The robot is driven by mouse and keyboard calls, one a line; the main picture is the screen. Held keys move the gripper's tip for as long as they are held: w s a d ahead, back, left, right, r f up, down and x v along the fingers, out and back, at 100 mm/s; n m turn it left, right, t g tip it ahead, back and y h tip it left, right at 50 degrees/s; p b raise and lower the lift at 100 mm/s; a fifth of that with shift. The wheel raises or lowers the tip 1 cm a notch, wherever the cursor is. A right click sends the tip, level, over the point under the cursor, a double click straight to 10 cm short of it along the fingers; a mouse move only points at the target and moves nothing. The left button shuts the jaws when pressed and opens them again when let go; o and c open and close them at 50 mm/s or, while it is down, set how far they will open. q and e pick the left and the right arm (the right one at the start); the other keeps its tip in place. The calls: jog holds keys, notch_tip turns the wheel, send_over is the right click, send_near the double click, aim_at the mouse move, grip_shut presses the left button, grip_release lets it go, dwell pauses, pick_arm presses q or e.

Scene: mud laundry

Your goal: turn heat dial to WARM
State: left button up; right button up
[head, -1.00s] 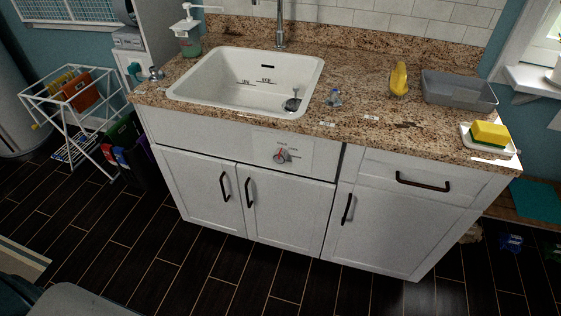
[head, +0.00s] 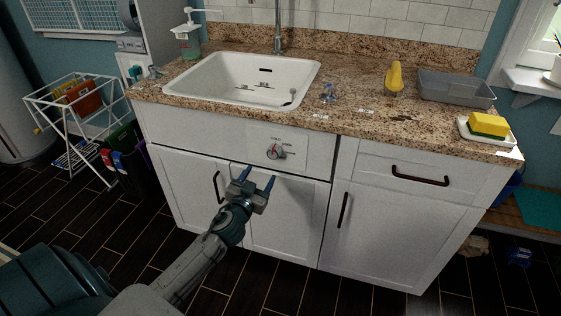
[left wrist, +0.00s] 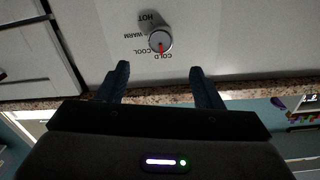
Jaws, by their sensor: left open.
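The heat dial (head: 275,152) is a round silver knob with a red mark on the white panel below the sink. In the left wrist view the dial (left wrist: 160,41) appears upside down, its red mark towards COLD; COOL, WARM and HOT are printed around it. My left gripper (head: 257,178) is open and empty, in front of the cabinet and lower than the dial in the head view. In the left wrist view its fingers (left wrist: 160,70) point towards the panel, the dial lined up between them but beyond the tips. My right gripper is out of view.
The granite counter (head: 350,112) overhangs the panel and holds a white sink (head: 215,76). A yellow sponge (head: 488,124) on a dish and a grey tray (head: 455,88) stand at the right. Cabinet handles (head: 420,180) stick out. A drying rack (head: 75,105) stands left.

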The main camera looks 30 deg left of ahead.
aim_at(272, 155)
pick_arm(q)
jog(key=p+x, duration=0.2)
jog(key=x, duration=0.8)
jog(key=shift+w, duration=0.25)
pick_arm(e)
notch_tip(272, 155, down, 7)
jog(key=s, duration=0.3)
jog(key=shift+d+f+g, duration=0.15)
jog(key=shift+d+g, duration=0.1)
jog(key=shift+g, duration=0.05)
pick_arm(q)
jog(key=c, duration=1)
